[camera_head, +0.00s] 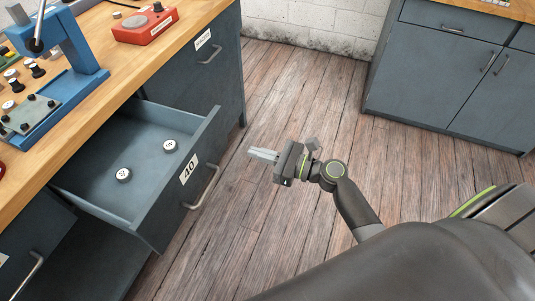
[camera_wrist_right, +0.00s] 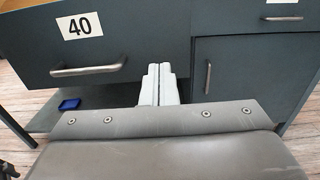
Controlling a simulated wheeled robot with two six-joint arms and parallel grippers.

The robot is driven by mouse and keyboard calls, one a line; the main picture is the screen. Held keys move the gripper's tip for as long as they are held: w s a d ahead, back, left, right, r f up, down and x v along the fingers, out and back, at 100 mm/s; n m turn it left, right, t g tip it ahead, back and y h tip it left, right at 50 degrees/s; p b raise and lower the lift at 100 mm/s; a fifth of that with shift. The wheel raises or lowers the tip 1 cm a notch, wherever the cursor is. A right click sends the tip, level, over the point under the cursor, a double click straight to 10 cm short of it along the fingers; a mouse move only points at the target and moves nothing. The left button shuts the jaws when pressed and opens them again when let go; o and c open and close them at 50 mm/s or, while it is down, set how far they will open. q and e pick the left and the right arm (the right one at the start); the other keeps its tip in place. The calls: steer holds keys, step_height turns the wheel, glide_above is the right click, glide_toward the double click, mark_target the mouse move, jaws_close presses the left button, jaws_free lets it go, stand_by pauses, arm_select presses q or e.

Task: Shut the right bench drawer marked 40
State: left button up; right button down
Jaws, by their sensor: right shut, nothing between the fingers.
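The drawer marked 40 (camera_head: 148,165) is pulled out from the bench in the head view, with two small round pieces lying inside. Its front carries a white 40 label and a bar handle (camera_head: 203,187). In the right wrist view the drawer front (camera_wrist_right: 150,45) fills the upper left, with its handle (camera_wrist_right: 88,70) left of my fingers. My right gripper (camera_head: 263,155) is shut and empty. In the head view it is to the right of the drawer front, apart from it, over the floor. My left gripper is not in view.
The wooden bench top (camera_head: 100,85) holds a blue press (camera_head: 68,55) and a red box (camera_head: 144,25). Another drawer front with a handle (camera_head: 210,54) is closed beyond. Grey cabinets (camera_head: 440,70) stand at the back right. Wooden floor (camera_head: 300,90) between them is clear.

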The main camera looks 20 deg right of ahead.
mark_target(217, 141)
steer(key=x, duration=0.9)
steer(key=shift+f, duration=0.1)
